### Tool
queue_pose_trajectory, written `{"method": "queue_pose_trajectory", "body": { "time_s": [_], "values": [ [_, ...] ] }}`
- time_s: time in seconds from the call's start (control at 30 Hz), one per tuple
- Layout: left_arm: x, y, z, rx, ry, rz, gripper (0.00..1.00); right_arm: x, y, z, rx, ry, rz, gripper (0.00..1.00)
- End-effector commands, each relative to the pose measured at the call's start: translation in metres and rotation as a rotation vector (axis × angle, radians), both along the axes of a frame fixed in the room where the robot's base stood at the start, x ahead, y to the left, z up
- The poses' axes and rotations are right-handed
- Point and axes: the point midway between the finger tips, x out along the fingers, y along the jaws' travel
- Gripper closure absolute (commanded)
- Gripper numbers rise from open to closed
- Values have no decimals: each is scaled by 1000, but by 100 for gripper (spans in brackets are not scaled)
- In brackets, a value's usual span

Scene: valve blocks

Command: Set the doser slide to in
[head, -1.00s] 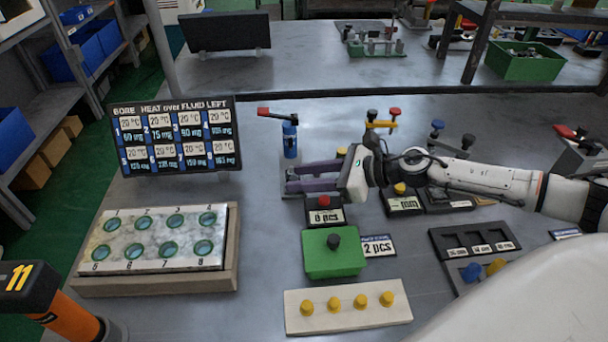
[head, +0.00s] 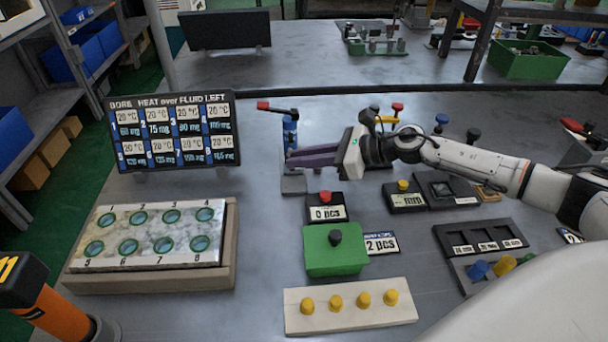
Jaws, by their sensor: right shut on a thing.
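The likely doser is a blue upright cylinder (head: 290,128) with a red-tipped lever (head: 263,105) on top, over a grey block (head: 293,185). My right gripper (head: 290,157) reaches in from the right. Its purple fingers are close together at the lower part of the blue cylinder, shut on a part of this device. The fingers hide the gripped part, so I cannot tell which part it is or where the slide stands. My left gripper is not in view.
In front of the gripper are a red-button box (head: 325,206) and a green box with a black knob (head: 334,252). A display board (head: 172,130) and a tray with round numbered openings (head: 150,238) are at left. Bare table lies between the tray and the green box.

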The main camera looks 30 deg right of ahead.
Motion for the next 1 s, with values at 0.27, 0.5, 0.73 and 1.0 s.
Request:
{"method": "queue_pose_trajectory", "body": {
  "time_s": [0.27,0.5,0.73,1.0],
  "values": [
    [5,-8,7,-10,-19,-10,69,8,-4,1,0,0,-3,100],
    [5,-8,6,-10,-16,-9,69,8,-5,1,-1,-2,-5,66],
    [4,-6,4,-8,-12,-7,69,7,-4,0,0,1,-1,66],
    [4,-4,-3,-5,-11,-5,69,-10,-19,6,-4,3,-3,66]
  ]
}}
